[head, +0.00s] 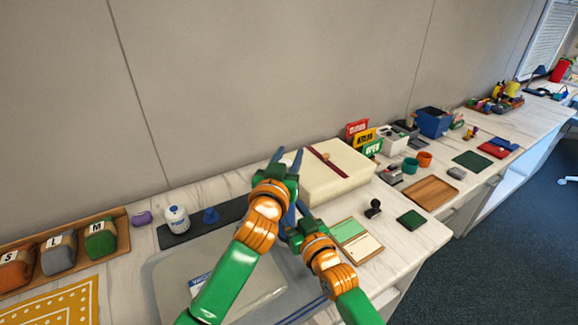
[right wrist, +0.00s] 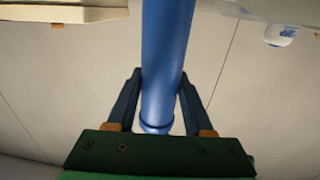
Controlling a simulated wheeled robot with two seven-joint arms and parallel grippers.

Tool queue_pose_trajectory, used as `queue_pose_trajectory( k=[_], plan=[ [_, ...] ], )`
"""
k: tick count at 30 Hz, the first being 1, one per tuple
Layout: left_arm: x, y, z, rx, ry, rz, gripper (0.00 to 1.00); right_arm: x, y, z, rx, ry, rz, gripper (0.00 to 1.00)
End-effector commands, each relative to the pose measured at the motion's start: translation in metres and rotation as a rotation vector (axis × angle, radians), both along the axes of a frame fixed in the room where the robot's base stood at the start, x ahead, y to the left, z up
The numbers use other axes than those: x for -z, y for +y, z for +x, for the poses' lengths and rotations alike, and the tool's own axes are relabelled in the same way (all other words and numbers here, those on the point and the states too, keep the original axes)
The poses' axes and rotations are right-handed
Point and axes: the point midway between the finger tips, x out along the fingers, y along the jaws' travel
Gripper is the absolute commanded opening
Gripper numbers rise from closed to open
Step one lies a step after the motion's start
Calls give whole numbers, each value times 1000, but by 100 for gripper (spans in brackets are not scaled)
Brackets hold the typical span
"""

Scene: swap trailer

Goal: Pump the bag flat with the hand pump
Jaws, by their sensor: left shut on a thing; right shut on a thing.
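The hand pump (right wrist: 167,60) is a blue cylinder with a collar low on it. In the right wrist view it stands between the two fingers of my right gripper (right wrist: 160,85), which is shut on it. In the head view my right gripper (head: 289,212) is low and partly hidden behind my left arm. My left gripper (head: 289,157) is above it, its dark blue fingers pointing up; it is shut on the pump's upper part, which is mostly hidden. The grey translucent bag (head: 172,272) with a blue and white label lies on the table, partly covered by my left arm.
A cream box (head: 335,180) with a dark red band stands just behind the grippers. A dark mat (head: 235,208) holds a white bottle (head: 177,219) and a blue knob (head: 211,215). A green and cream card holder (head: 357,240) lies at right. A wooden tray (head: 125,222) holds labelled bundles.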

Motion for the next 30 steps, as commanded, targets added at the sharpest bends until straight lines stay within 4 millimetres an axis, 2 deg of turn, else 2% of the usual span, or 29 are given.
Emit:
queue_pose_trajectory(
  k=[1,3,7,11,19,20,21,23,30],
  plan=[
    [-17,1,0,-1,-13,-2,0,2,-1,0,1,4,0,0],
    [-33,1,1,1,-11,-2,0,2,-1,0,1,5,0,0],
    [-56,1,1,1,-11,0,0,2,-1,0,1,6,-1,0],
    [-65,0,0,4,-10,2,0,2,-1,0,1,6,-1,0],
    [-66,0,0,6,-11,0,0,4,-1,0,1,10,-3,0],
    [-66,0,0,6,-11,0,45,4,-1,0,1,11,-3,0],
    [-66,0,0,6,-10,0,55,4,-1,0,1,11,-3,0],
    [-65,0,0,6,-9,1,71,4,-1,0,1,11,-3,0],
    [-64,0,0,5,-7,1,71,3,0,-1,0,9,-3,0]
  ],
)
